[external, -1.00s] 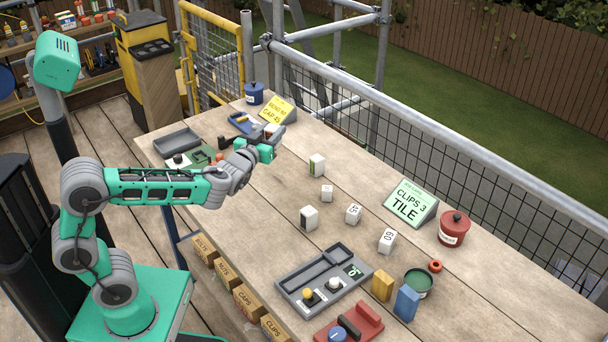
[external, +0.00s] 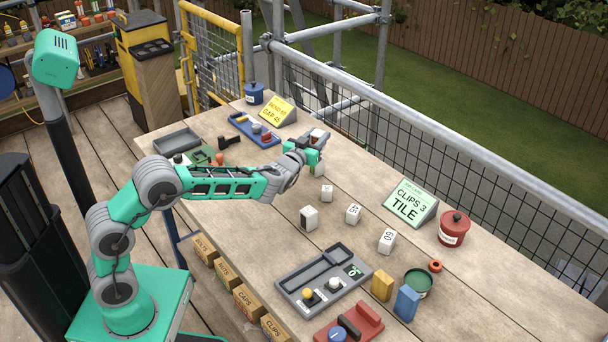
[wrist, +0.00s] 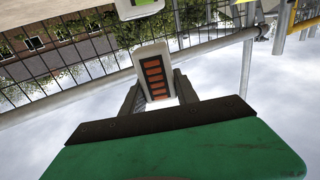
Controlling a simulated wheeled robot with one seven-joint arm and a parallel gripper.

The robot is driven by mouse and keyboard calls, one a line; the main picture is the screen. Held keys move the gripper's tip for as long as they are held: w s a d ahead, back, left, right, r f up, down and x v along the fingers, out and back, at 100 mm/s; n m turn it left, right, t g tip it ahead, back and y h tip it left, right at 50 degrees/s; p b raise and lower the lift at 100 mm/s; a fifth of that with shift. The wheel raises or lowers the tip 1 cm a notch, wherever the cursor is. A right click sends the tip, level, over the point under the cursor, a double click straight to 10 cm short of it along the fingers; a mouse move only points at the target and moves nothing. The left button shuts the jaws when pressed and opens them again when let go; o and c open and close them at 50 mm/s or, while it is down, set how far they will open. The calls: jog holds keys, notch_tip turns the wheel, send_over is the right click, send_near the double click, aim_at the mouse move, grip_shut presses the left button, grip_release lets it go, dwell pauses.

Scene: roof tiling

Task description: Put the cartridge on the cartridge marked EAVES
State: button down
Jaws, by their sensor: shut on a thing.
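My gripper (external: 317,145) is shut on a cartridge (external: 320,136), held above the table. In the wrist view my gripper (wrist: 158,93) has one finger on each side of the cartridge (wrist: 155,74), which is pale with a dark panel of orange bars. A white cartridge with a green mark (external: 319,169) stands on the table just below my gripper, partly hidden by it. It also shows at the top edge of the wrist view (wrist: 138,8), with a gap between it and the held cartridge. I cannot read EAVES on any cartridge.
Several white blocks stand nearby, among them one with a dark face (external: 309,218) and one marked 60 (external: 388,240). A grey tray (external: 292,283), a green CLIPS 3 TILE sign (external: 408,202) and a red pot (external: 454,228) lie further right. A blue tray (external: 240,122) is behind left.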

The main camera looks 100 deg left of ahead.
jog(key=shift+f, duration=1.4)
jog(key=shift+f, duration=0.1)
jog(key=shift+f+b, duration=0.15)
jog(key=shift+b, duration=0.2)
jog(key=c, duration=0.9)
grip_release()
jog(key=shift+r+p, duration=0.3)
jog(key=b+v, duration=0.1)
jog(key=v, duration=1.1)
jog(key=shift+f, duration=0.1)
